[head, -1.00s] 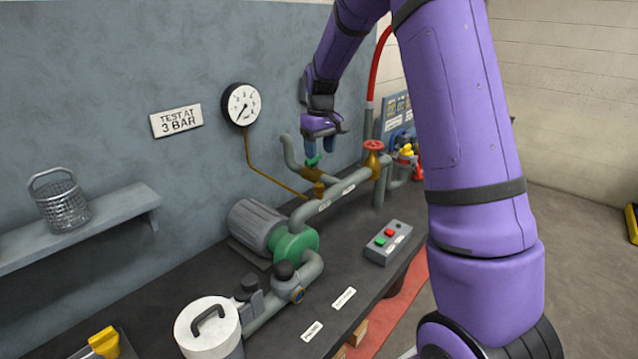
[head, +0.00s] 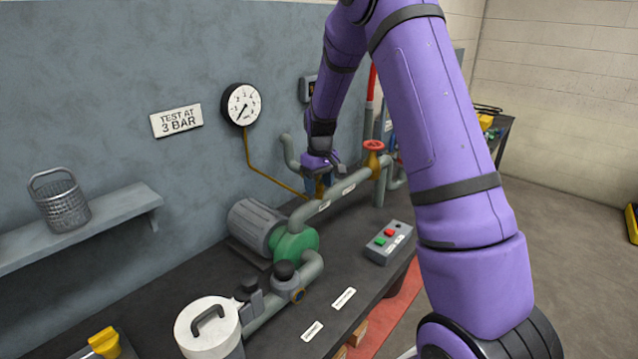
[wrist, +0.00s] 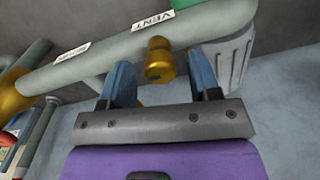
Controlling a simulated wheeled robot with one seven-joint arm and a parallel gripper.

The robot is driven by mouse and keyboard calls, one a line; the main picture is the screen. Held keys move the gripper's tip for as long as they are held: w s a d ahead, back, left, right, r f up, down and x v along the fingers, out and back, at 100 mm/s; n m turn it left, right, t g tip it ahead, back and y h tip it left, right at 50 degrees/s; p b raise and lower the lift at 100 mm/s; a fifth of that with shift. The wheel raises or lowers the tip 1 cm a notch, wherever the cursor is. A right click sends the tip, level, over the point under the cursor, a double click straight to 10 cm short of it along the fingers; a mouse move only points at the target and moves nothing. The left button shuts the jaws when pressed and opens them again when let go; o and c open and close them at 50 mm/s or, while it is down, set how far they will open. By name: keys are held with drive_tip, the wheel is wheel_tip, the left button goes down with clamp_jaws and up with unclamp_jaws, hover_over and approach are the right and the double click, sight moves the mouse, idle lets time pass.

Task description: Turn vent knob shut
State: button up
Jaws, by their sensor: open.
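My gripper (head: 317,186) is over the grey pipe (head: 345,187) at the back of the bench, pointing down. In the wrist view its two blue fingers (wrist: 162,78) are apart. A brass fitting (wrist: 158,60) on the pipe shows in the gap between them, beside a white VENT label (wrist: 153,22). The green vent knob is hidden behind my gripper in the head view. I cannot tell whether the fingers touch anything.
A red handwheel valve (head: 373,146) stands right of my gripper. A brass gauge line (head: 262,170) runs from the wall gauge (head: 241,104) to the pipe. The motor (head: 256,226) and green pump (head: 296,246) are in front. A button box (head: 389,241) stands at the bench edge.

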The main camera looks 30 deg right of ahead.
drive_tip(key=c, duration=0.9)
drive_tip(key=m, duration=0.4)
drive_tip(key=shift+m, duration=0.4)
drive_tip(key=m, duration=0.9)
drive_tip(key=shift+r+m, duration=0.1)
drive_tip(key=shift+m, duration=2)
